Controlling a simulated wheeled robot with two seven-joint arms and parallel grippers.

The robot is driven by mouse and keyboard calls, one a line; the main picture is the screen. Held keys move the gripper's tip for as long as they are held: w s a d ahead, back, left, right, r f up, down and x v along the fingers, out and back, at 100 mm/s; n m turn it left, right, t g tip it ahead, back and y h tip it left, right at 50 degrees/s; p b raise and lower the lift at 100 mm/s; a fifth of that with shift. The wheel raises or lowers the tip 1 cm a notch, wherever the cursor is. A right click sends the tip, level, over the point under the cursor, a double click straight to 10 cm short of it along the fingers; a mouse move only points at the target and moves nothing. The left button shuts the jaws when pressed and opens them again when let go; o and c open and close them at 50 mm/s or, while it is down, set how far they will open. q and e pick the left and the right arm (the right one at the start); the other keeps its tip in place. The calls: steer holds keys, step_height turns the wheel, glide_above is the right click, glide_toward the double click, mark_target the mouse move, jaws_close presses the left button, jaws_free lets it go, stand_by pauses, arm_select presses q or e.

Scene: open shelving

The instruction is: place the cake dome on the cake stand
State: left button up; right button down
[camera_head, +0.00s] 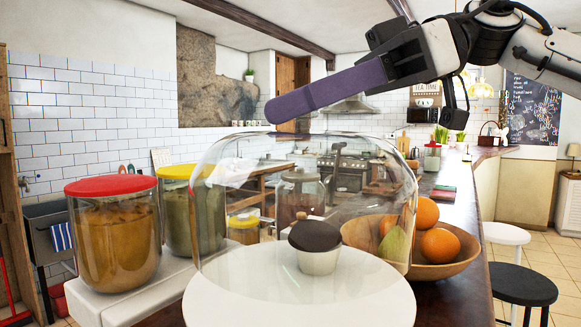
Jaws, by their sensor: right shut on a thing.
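The clear glass cake dome (225,225) is upright over the round white cake stand (300,312) in the middle front. Whether its rim touches the plate or hangs slightly above it, I cannot tell. A cupcake (319,262) with a dark brown top shows through the glass, on the stand. My right gripper (282,106) comes in from the upper right, its purple finger sloping down to just above the dome's top. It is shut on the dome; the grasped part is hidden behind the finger. My left gripper is not in view.
Left of the dome stand a red-lidded jar (115,240) and a yellow-lidded jar (190,215) on a white slab (88,304). A wooden bowl (458,262) of oranges stands close on the right. The wooden counter (467,215) runs away behind it.

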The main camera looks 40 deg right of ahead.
mark_target(294, 154)
steer(key=shift+f, duration=0.65)
step_height(294, 154, down, 4)
steer(key=shift+w+r+b, duration=0.1)
steer(key=shift+r+b, duration=0.1)
steer(key=shift+b, duration=0.2)
steer(key=c, duration=1.9)
jaws_free()
steer(key=shift+f, duration=0.25)
steer(key=o, duration=0.5)
steer(key=shift+c, duration=0.2)
steer(key=shift+r, duration=0.15)
steer(key=b+v, duration=0.1)
steer(key=v, duration=1.1)
